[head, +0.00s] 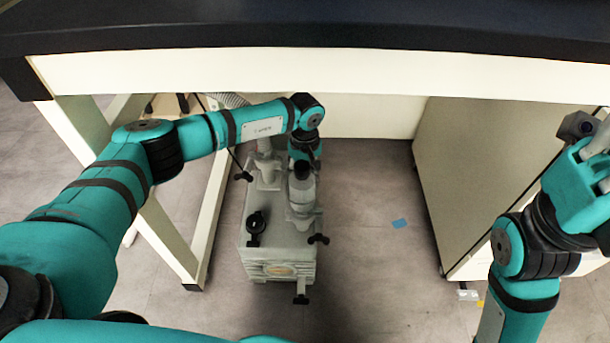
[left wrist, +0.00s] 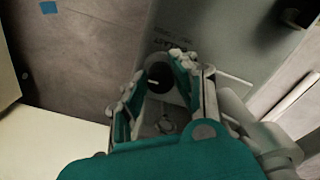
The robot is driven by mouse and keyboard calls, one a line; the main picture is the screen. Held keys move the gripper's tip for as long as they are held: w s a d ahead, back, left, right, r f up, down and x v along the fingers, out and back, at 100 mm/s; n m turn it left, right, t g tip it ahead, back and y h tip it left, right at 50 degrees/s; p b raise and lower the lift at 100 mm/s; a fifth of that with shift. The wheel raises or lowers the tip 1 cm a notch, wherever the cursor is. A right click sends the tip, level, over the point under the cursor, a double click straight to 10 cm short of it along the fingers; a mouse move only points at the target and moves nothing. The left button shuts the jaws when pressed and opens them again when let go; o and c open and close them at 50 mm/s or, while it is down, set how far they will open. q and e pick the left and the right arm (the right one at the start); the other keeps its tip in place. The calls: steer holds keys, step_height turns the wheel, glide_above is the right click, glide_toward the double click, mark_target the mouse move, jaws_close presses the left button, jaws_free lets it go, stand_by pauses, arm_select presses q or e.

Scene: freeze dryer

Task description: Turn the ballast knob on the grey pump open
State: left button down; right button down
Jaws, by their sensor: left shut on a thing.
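The grey pump (head: 280,235) stands on the floor under the bench in the head view; its grey body also shows in the left wrist view (left wrist: 215,35). My left arm reaches over its far right part. My left gripper (left wrist: 158,82) is shut on a dark round knob (left wrist: 158,73), which shows between its fingertips beside the pump's top. Its fingers are mostly hidden in the head view, and the knob's turn angle cannot be read. My right gripper (head: 596,150) is at the right edge, away from the pump, partly cut off.
The dark bench top (head: 300,28) overhangs the pump. A pale bench leg (head: 205,235) is left of it, a cabinet (head: 490,185) to the right. A black fitting (head: 256,222) stands on the pump.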

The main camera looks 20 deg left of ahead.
arm_select(q)
steer(key=shift+m, duration=0.3)
stand_by(0.4)
steer(key=c, duration=1)
jaws_free()
steer(key=shift+c, duration=0.2)
